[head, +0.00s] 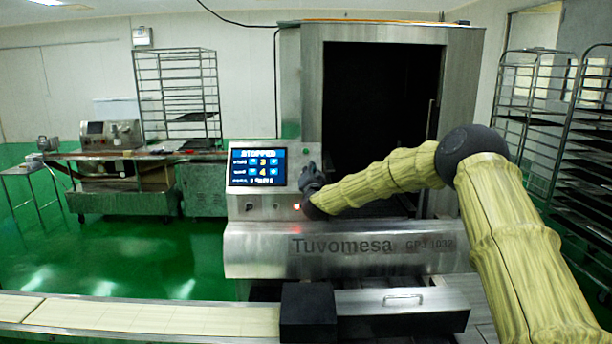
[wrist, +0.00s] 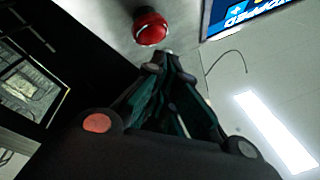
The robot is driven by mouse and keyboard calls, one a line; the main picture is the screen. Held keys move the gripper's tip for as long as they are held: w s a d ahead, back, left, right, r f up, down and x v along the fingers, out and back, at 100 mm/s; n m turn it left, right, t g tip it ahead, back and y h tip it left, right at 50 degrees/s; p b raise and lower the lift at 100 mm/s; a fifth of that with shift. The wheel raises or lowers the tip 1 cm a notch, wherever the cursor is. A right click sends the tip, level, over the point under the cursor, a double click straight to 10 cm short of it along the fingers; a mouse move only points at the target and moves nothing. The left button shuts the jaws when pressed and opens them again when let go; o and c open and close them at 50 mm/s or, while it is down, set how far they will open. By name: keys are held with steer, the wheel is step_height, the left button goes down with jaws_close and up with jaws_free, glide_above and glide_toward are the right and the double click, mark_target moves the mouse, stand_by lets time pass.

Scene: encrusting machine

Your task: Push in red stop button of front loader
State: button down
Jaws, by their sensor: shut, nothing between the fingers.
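The red stop button (wrist: 151,27) is round and sits on the grey panel in the wrist view, just beyond and slightly left of my fingertips. My gripper (wrist: 167,54) is shut and empty, with its tips close to the button. I cannot tell whether they touch it. In the head view my gripper (head: 311,170) is at the right edge of the control panel, and I cannot make out the button there. The front loader (head: 252,250) is a steel machine marked Tuvomesa. Its screen (head: 258,167) reads STOPPED.
A small lit red-orange spot (head: 296,206) shows low on the panel. A dark opening (head: 375,100) lies behind my arm. A conveyor belt (head: 150,314) and a black box (head: 308,311) are in front. Racks (head: 535,100) stand at the right. Green floor is open at the left.

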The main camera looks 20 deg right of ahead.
steer(key=shift+s+a+r, duration=0.2)
steer(key=shift+s+r, duration=0.3)
steer(key=shift+s, duration=0.15)
steer(key=shift+s+a+r, duration=0.2)
steer(key=shift+s+r, duration=0.3)
steer(key=shift+s, duration=0.2)
steer(key=shift+s+a+r, duration=0.2)
steer(key=shift+s+r, duration=0.3)
steer(key=shift+s, duration=0.15)
